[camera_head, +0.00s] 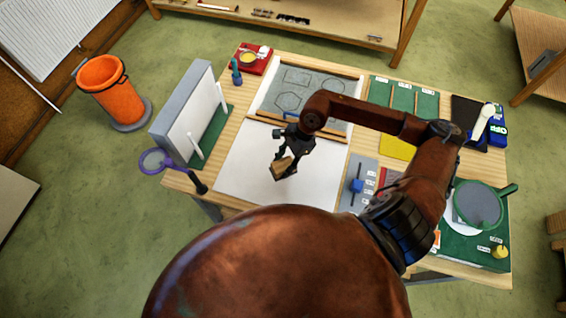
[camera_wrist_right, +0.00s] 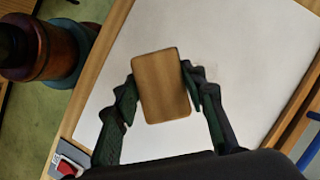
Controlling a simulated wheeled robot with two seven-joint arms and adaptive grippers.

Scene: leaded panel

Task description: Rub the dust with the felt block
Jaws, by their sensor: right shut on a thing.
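The block (camera_head: 282,168) is a brown, wood-coloured piece held by my right gripper (camera_head: 287,160) over the white sheet (camera_head: 243,175) on the table. In the right wrist view the block (camera_wrist_right: 163,86) sits between the two dark fingers of the right gripper (camera_wrist_right: 160,95), which are shut on it. Its felt face cannot be told from here. A grey panel with drawn hexagons (camera_head: 292,98) lies behind the sheet, framed by wooden strips. My left gripper is not in view.
A grey upright stand (camera_head: 181,98) is at the table's left, with a purple-rimmed magnifier (camera_head: 155,161) near it. A green round-framed tool (camera_head: 478,205) lies at the right. An orange bucket (camera_head: 103,82) stands on the floor. The sheet's left part is clear.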

